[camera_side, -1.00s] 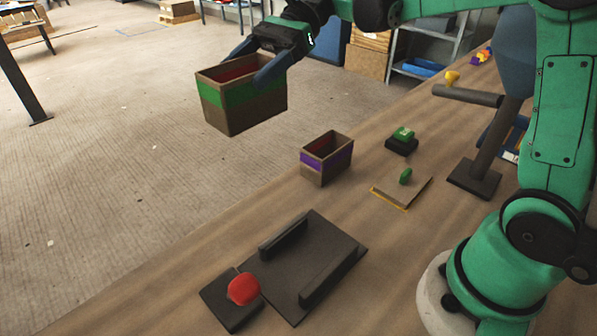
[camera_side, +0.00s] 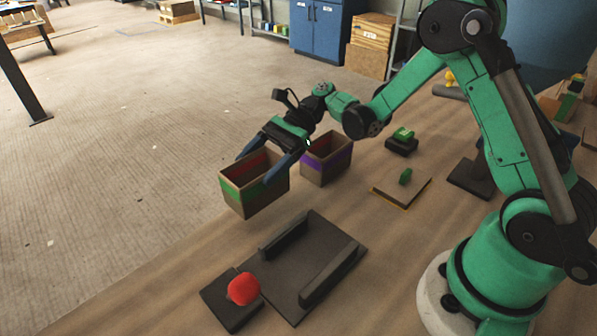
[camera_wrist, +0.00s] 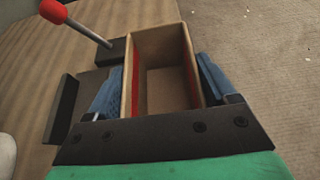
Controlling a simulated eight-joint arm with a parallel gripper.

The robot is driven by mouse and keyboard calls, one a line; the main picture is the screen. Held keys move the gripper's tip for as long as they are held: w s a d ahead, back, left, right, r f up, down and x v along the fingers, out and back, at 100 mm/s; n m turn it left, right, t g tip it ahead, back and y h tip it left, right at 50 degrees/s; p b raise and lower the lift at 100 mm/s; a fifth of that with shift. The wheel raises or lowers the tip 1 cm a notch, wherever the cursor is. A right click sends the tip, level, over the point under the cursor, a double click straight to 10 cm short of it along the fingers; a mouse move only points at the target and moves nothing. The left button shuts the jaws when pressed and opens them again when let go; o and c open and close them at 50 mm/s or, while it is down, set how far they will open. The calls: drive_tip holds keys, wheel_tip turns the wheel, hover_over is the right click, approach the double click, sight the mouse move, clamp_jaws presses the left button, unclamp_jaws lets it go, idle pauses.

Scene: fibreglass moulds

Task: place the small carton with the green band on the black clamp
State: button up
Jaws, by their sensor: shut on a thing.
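The small open-topped carton with the green band (camera_side: 253,189) is held in my gripper (camera_side: 262,167), whose blue fingers are shut on its two sides. The carton is raised, upright or nearly so, behind and left of the black clamp (camera_side: 318,253). The clamp is a flat black plate with two raised bars, lying empty on the bench. In the wrist view the carton (camera_wrist: 163,72) sits between my fingers (camera_wrist: 160,95), with its empty inside and a red inner wall showing. Part of the clamp (camera_wrist: 62,110) shows there at the left.
A red-knobbed lever on a black base (camera_side: 228,304) stands at the clamp's near left. A carton with a purple band (camera_side: 327,163) stands close behind the held carton. A green button block (camera_side: 402,142) and a hinged plate (camera_side: 401,190) lie to the right.

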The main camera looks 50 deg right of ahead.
drive_tip(key=shift+f, duration=1.85)
drive_tip(key=shift+f, duration=0.1)
drive_tip(key=o, duration=1.2)
drive_tip(key=shift+o, duration=0.2)
drive_tip(key=v, duration=0.7)
drive_tip(key=shift+d, duration=0.1)
drive_tip(key=s+r+n+t+h, duration=0.7)
drive_tip(key=n+h, duration=0.6)
drive_tip(key=n, duration=0.5)
drive_tip(key=shift+s+h, duration=0.3)
drive_tip(key=shift+s, duration=0.85)
